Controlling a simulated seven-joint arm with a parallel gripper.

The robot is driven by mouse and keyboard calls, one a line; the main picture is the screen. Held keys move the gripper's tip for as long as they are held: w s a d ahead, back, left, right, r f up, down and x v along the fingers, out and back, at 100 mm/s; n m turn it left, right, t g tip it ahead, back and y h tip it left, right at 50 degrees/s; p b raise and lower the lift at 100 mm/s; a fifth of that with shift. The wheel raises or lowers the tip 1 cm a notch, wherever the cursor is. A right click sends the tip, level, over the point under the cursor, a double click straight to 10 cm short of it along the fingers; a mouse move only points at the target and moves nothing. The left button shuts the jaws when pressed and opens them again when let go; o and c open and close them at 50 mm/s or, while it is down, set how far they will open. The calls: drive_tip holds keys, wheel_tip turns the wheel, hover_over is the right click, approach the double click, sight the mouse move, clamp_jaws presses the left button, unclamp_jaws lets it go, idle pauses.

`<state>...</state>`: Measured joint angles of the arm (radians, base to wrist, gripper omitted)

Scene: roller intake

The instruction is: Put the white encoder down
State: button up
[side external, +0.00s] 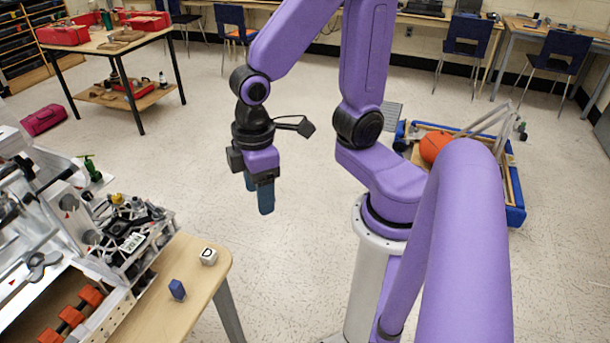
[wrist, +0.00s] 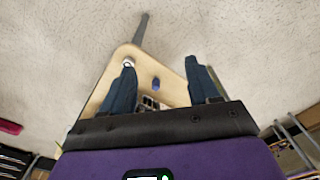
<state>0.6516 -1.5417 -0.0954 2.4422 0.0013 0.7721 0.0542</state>
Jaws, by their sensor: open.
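My gripper (side external: 258,194) is open and empty, raised in the air to the right of and above the wooden table (side external: 216,273). In the wrist view its two blue fingers (wrist: 159,78) are spread wide with nothing between them. A small white block with a dark D-like mark (side external: 208,257) sits on the table near its far right corner. It shows as a small pale thing beside the left fingertip in the wrist view (wrist: 128,63). I cannot tell whether it is the white encoder; no other thing is clearly that.
A small blue block (side external: 177,290) stands on the table near the white one and also shows in the wrist view (wrist: 156,84). A robot assembly with orange rollers (side external: 72,316) fills the table's left side. The table's right end is mostly bare.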

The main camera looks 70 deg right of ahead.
drive_tip(key=s+d+r+n, duration=0.2)
drive_tip(key=s+d+n, duration=0.1)
drive_tip(key=s, duration=0.4)
drive_tip(key=shift+s+r, duration=0.35)
drive_tip(key=shift+s, duration=0.05)
